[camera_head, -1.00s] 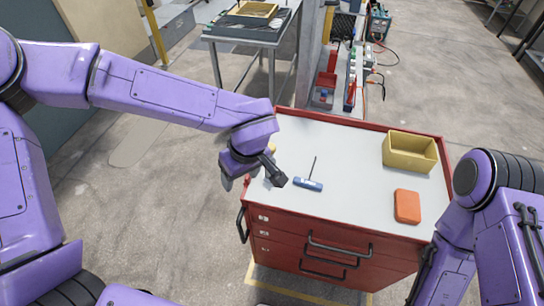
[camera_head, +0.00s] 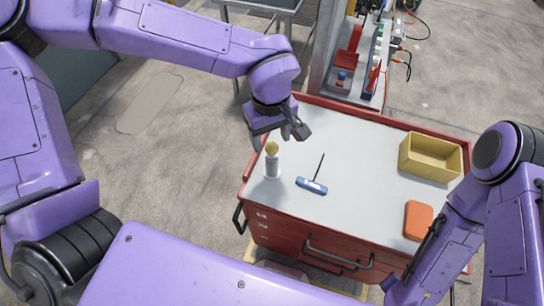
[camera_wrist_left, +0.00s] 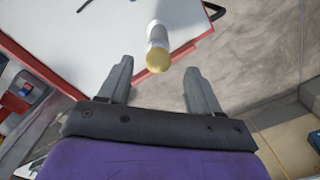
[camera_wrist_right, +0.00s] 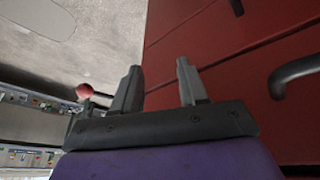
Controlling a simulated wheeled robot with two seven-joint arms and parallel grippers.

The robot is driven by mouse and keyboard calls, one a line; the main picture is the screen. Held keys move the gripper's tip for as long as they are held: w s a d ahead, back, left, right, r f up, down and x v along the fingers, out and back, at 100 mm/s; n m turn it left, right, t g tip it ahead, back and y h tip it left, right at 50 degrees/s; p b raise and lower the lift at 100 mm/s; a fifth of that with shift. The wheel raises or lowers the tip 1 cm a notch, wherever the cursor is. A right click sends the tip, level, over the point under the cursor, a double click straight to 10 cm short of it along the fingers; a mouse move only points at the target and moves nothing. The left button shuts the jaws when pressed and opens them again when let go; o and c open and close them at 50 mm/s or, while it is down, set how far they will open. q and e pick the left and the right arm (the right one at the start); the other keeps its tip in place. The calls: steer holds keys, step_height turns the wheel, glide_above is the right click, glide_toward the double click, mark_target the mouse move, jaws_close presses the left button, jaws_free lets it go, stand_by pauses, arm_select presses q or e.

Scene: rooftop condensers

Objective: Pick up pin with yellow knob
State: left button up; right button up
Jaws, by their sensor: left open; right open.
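The pin with yellow knob (camera_head: 272,166) stands upright near the left edge of the cart's grey top. It has a pale cylindrical body and a round yellow knob on top. My left gripper (camera_head: 280,138) is open and empty, just above and behind the pin in the head view. In the left wrist view the yellow knob (camera_wrist_left: 157,61) shows between the two open fingers, near their tips, with the pale body beyond it; I see no contact. My right gripper (camera_wrist_right: 158,68) is open and empty beside the cart's red drawer fronts (camera_wrist_right: 220,65).
A blue T-handle tool (camera_head: 312,186) lies right of the pin. A yellow bin (camera_head: 430,172) and an orange box (camera_head: 418,220) are at the cart's right. A red ball (camera_wrist_right: 84,91) on a dark rod is left of my right gripper. The cart top's middle is clear.

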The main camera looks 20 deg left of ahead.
arm_select(q)
step_height(320, 180, down, 5)
steer(key=shift+w+d+r+p, duration=0.1)
steer(key=shift+r+p, duration=0.1)
steer(key=shift+p, duration=0.1)
jaws_close()
step_height(320, 180, up, 17)
step_height(320, 180, up, 7)
steer(key=p, duration=0.6)
glide_above(272, 145)
steer(key=shift+r+p, duration=0.3)
steer(key=shift+r, duration=1.75)
